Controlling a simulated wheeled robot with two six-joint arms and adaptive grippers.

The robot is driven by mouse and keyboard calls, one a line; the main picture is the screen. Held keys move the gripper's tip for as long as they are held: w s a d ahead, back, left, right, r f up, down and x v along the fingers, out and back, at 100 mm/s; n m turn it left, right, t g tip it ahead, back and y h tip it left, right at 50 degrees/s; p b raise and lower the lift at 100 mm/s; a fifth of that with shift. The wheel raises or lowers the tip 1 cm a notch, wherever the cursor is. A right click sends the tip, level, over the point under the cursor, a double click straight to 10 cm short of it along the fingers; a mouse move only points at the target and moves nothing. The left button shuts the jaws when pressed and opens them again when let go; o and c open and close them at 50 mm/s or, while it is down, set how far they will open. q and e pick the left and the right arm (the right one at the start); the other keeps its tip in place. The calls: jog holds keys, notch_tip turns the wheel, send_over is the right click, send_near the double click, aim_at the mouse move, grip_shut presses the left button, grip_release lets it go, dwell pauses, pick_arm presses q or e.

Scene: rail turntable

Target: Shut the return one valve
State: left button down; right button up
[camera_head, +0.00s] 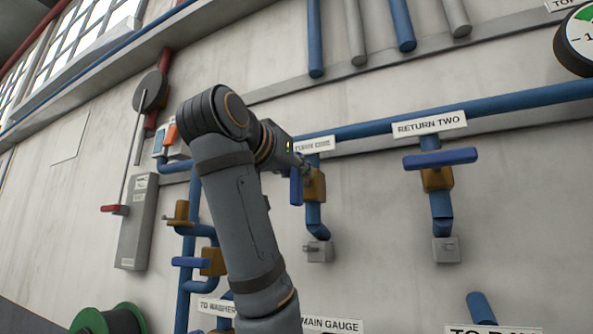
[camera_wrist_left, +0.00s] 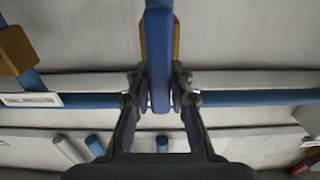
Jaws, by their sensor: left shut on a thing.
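The return one valve has a brass body (camera_head: 315,186) on a blue vertical pipe and a blue lever handle (camera_head: 296,186). Its label (camera_head: 314,145) is partly hidden by my left arm. The handle looks roughly upright, along its pipe. My left gripper (camera_head: 300,168) is at the handle, its fingers mostly hidden in the head view. In the left wrist view, the two fingers (camera_wrist_left: 160,98) are shut on the blue handle (camera_wrist_left: 159,55), one on each side, with the brass body (camera_wrist_left: 176,40) behind it. My right gripper is not in view.
The return two valve, with its blue handle (camera_head: 440,159) crosswise to its pipe, is to the right. A blue horizontal pipe (camera_head: 380,128) runs above both valves. Another blue-handled valve (camera_head: 190,262) and a grey switch box (camera_head: 137,222) are left of my arm.

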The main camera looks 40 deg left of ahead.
pick_arm(q)
jog(key=shift+m, duration=0.4)
jog(key=m, duration=0.2)
jog(key=m+b, duration=0.1)
jog(key=m, duration=0.1)
jog(key=shift+w+d+f+b, duration=0.1)
jog(key=shift+d+f+b, duration=0.05)
jog(key=shift+d+b, duration=0.15)
jog(key=m+b, duration=0.1)
jog(key=m, duration=0.2)
jog(key=m+b, duration=0.1)
jog(key=m, duration=0.2)
jog(key=f+m+b, duration=0.1)
jog(key=m, duration=0.2)
jog(key=shift+w+d, duration=0.15)
jog(key=shift+d, duration=0.25)
jog(key=shift+f+m+b, duration=0.15)
jog(key=shift+m+b, duration=0.4)
jog(key=shift+m, duration=1.45)
jog(key=c, duration=1.2)
grip_release()
